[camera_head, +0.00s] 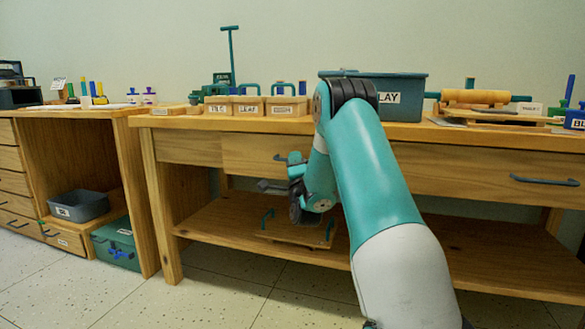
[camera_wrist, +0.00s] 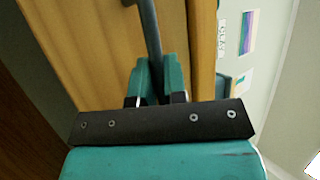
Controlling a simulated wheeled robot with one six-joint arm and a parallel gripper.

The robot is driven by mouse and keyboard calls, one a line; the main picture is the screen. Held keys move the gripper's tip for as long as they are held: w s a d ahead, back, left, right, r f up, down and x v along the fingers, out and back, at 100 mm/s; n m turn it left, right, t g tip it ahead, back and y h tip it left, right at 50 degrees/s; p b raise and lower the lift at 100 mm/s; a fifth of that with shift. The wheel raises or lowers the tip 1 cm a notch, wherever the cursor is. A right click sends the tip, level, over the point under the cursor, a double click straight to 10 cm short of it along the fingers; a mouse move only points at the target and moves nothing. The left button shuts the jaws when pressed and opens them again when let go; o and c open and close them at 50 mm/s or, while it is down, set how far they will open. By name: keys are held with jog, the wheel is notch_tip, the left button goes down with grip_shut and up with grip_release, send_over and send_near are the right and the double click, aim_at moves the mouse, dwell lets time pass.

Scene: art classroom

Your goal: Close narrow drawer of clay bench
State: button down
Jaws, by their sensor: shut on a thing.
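The clay bench (camera_head: 460,150) is a long wooden table with drawers under its top and a low shelf. The narrower drawer (camera_head: 250,155) has a plain wooden front, partly hidden behind my arm. Its dark bar handle (camera_head: 280,157) shows just left of my gripper (camera_head: 295,161). In the wrist view, my gripper (camera_wrist: 158,82) has its teal fingers shut on the dark handle (camera_wrist: 149,35), against the wooden drawer front (camera_wrist: 100,50). The drawer front seems to stand slightly proud of the panel at its left; how far it is out is hard to tell.
A wider drawer with a dark handle (camera_head: 545,181) is at the right. A teal bin (camera_head: 400,107) and labelled boxes (camera_head: 248,106) stand on the bench top. A board with teal handles (camera_head: 298,232) lies on the low shelf. The tiled floor (camera_head: 230,290) in front is clear.

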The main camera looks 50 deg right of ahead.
jog(key=c, duration=1.5)
grip_release()
jog(key=shift+d, duration=0.3)
jog(key=shift+o, duration=0.2)
jog(key=b+v, duration=0.8)
jog(key=v, duration=0.9)
jog(key=shift+a+b, duration=0.2)
jog(key=shift+b, duration=0.15)
jog(key=shift+s+f, duration=0.1)
